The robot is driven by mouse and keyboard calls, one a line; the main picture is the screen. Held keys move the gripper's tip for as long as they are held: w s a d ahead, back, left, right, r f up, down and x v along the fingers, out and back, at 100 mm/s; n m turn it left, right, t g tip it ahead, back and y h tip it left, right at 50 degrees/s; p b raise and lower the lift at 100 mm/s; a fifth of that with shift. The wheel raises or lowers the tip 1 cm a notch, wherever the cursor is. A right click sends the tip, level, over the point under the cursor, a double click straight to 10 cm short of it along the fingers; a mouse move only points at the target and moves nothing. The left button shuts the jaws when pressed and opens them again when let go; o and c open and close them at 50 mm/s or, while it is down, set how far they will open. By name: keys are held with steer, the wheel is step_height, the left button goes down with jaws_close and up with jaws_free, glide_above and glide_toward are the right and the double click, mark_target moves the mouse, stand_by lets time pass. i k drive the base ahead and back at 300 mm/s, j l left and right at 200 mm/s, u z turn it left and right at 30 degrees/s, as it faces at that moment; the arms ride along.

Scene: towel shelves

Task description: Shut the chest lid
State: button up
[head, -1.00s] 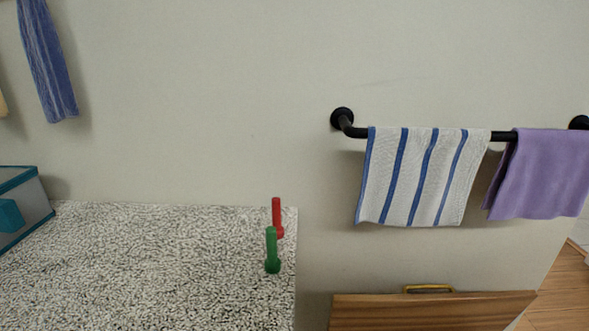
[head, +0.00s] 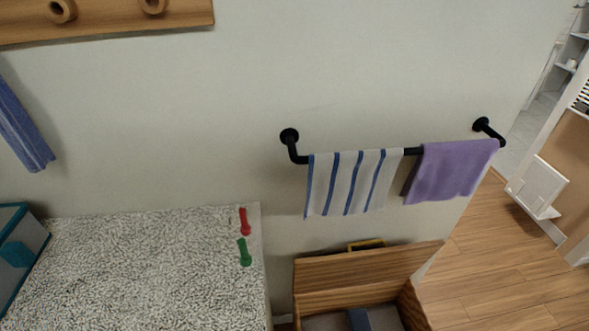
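The wooden chest (head: 414,306) stands on the floor against the wall at the bottom of the head view, below the towel rail. Its lid (head: 365,271) is open, raised toward the wall, with a yellow handle (head: 367,244) showing at its top edge. Inside the chest I see a grey bottom and something blue (head: 359,320). The chest's front is cut off by the frame's lower edge. My gripper is not in view.
A black rail (head: 412,151) on the wall holds a blue-striped white towel (head: 350,184) and a purple towel (head: 452,171). A speckled counter (head: 140,265) left of the chest bears a red item (head: 244,222), a green item (head: 244,253) and a teal-edged box (head: 18,255). Wooden floor lies open at right.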

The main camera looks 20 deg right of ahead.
mark_target(345, 270)
steer(key=k+j+z, duration=0.1)
steer(key=k+z, duration=0.15)
steer(key=k, duration=0.15)
steer(key=k+z, duration=0.25)
steer(key=k, duration=0.15)
steer(key=i+l, duration=0.15)
steer(key=l, duration=0.2)
steer(key=i+l, duration=0.2)
steer(key=l, duration=0.2)
steer(key=i+l, duration=0.15)
steer(key=l, duration=0.2)
steer(key=i+l, duration=0.15)
steer(key=l, duration=0.25)
steer(key=i+l, duration=0.2)
steer(key=l, duration=0.15)
steer(key=u, duration=0.05)
